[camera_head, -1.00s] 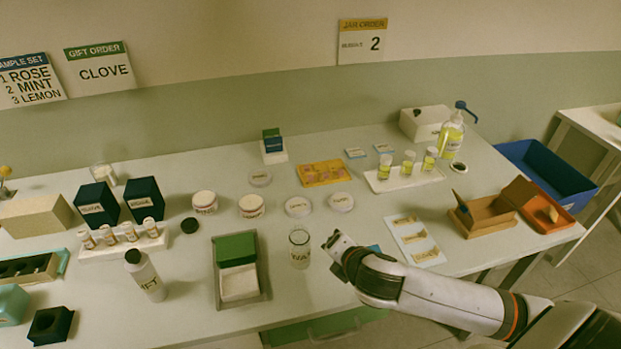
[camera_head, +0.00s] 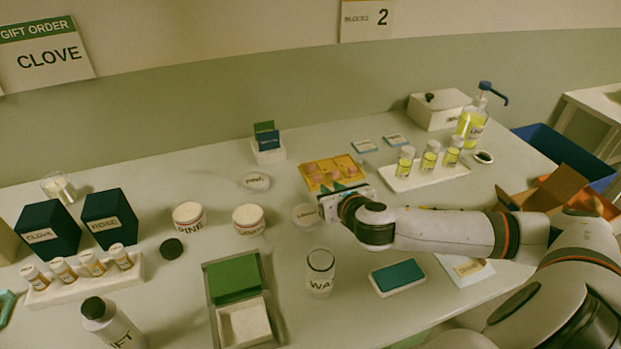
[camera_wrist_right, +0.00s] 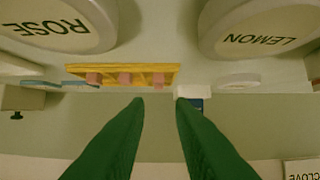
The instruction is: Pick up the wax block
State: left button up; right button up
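Several small pink blocks (camera_head: 337,173), which look like wax, sit in a yellow tray (camera_head: 308,183) at the middle back of the table. No label tells which one is the wax block. In the right wrist view, which is upside down, the pink blocks (camera_wrist_right: 125,79) show in a row in the yellow tray (camera_wrist_right: 150,70), beyond the fingertips. My right gripper (camera_head: 332,197) is just in front of the tray, above the table. Its green fingers (camera_wrist_right: 160,100) are apart, with nothing between them. My left gripper is not in view.
Round lids (camera_head: 305,215) and a glass jar (camera_head: 320,270) stand near the gripper. A teal-and-white block (camera_head: 397,276) lies below my right arm. A white rack (camera_head: 430,178) of yellow bottles stands right of the tray. A green box (camera_head: 234,279) is at front.

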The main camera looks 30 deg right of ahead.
aim_at(318, 177)
jog(key=x, duration=0.4)
jog(key=shift+w+d, duration=0.1)
jog(key=shift+w, duration=0.1)
jog(key=x, duration=0.5)
jog(key=shift+w+f, duration=0.3)
jog(key=shift+f, duration=0.1)
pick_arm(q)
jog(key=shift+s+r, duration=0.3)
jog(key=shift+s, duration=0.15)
pick_arm(e)
jog(key=shift+s, duration=0.1)
jog(key=shift+d, duration=0.1)
grip_shut()
